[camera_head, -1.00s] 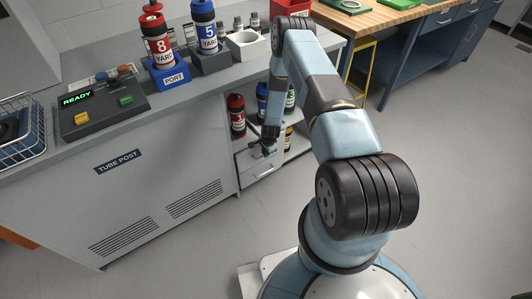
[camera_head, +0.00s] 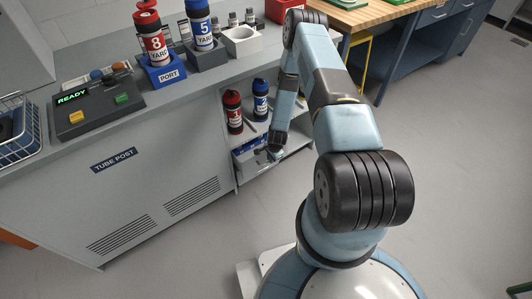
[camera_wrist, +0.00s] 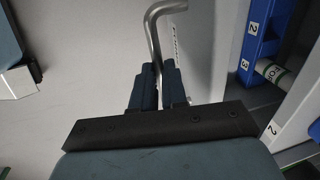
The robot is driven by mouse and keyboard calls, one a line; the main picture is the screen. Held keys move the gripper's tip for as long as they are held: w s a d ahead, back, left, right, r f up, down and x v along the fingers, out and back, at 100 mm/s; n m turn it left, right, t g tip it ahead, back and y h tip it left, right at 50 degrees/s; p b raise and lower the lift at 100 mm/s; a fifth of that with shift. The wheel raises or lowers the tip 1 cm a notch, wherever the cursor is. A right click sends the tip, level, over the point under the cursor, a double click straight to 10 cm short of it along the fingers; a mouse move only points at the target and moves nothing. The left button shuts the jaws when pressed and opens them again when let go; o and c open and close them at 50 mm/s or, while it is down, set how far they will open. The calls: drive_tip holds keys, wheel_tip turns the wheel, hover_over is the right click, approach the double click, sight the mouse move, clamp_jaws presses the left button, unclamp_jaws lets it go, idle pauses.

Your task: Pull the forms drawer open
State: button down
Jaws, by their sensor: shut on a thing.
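The forms drawer (camera_head: 256,171) is low in the tube post counter, under the shelf of bottles. In the head view it appears to stand partly out, with some of its inside showing. My gripper (camera_head: 273,154) is at the drawer's front and partly hides it. In the wrist view my gripper (camera_wrist: 158,76) is shut on the bent metal handle (camera_wrist: 154,30), which runs between its two fingers. The pale drawer front (camera_wrist: 198,48) with a label lies just right of the handle. How far the drawer is out is hard to tell.
Bottles, one red (camera_head: 233,110) and one blue (camera_head: 260,104), stand on the shelf above the drawer. The counter (camera_head: 140,185) is left of it. A blue workbench (camera_head: 425,45) stands behind. The floor (camera_head: 455,180) to the right is clear.

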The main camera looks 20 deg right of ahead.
drive_tip(key=s+d, duration=0.3)
drive_tip(key=s, duration=0.6)
drive_tip(key=shift+s+d, duration=0.15)
drive_tip(key=shift+s, duration=0.25)
drive_tip(key=c, duration=1.2)
unclamp_jaws()
drive_tip(key=shift+o, duration=0.2)
drive_tip(key=shift+r, duration=0.15)
wheel_tip(320, 180, up, 13)
drive_tip(key=s, duration=0.2)
drive_tip(key=shift+s+d+r, duration=0.15)
drive_tip(key=shift+s+d, duration=0.1)
drive_tip(key=shift+d, duration=0.15)
